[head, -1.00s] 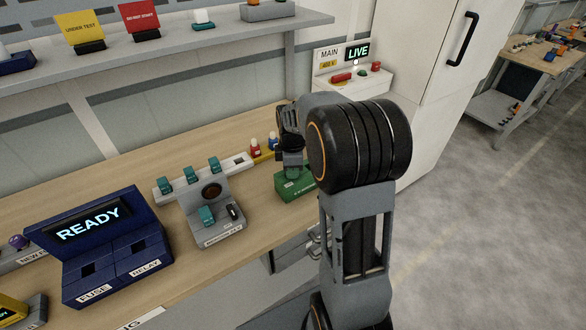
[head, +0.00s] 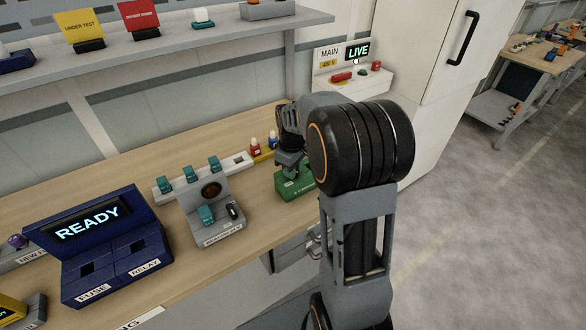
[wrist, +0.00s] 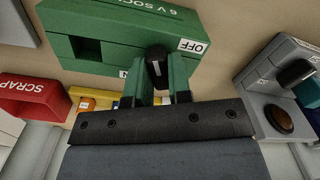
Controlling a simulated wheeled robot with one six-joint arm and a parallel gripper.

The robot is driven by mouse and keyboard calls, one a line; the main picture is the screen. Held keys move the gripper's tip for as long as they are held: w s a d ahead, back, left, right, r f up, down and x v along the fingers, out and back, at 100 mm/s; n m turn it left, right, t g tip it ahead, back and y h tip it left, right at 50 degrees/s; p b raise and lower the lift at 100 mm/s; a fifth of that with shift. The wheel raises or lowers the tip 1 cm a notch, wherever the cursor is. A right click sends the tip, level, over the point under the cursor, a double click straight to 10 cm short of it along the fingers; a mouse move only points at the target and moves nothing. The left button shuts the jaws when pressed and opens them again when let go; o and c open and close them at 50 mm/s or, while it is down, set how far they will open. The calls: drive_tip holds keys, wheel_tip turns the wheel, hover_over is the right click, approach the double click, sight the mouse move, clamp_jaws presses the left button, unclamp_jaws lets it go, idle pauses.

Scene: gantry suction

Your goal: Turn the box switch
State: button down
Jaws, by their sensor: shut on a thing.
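The green box (head: 291,186) sits on the bench, partly hidden behind my arm in the head view. In the wrist view the green box (wrist: 110,40) shows a square opening and an OFF label to the right of its switch. The switch is a black knob (wrist: 157,68) with a pale mark. My gripper (wrist: 160,82) has its two green fingers on either side of the knob and is shut on it. A second label below is mostly hidden by a finger. In the head view my gripper (head: 290,165) is above the box.
A grey unit with a round dark lens (head: 212,190) stands left of the box. The blue READY fixture (head: 110,240) is further left. A red SCRAP bin (wrist: 35,98) shows in the wrist view. Small red and blue bottles (head: 262,147) stand behind the box.

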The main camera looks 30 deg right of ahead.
drive_tip(key=shift+a+m, duration=0.15)
drive_tip(key=shift+m, duration=2.15)
drive_tip(key=c, duration=1)
unclamp_jaws()
drive_tip(key=shift+c, duration=0.2)
drive_tip(key=shift+r, duration=0.1)
wheel_tip(320, 180, up, 14)
drive_tip(key=shift+f, duration=0.2)
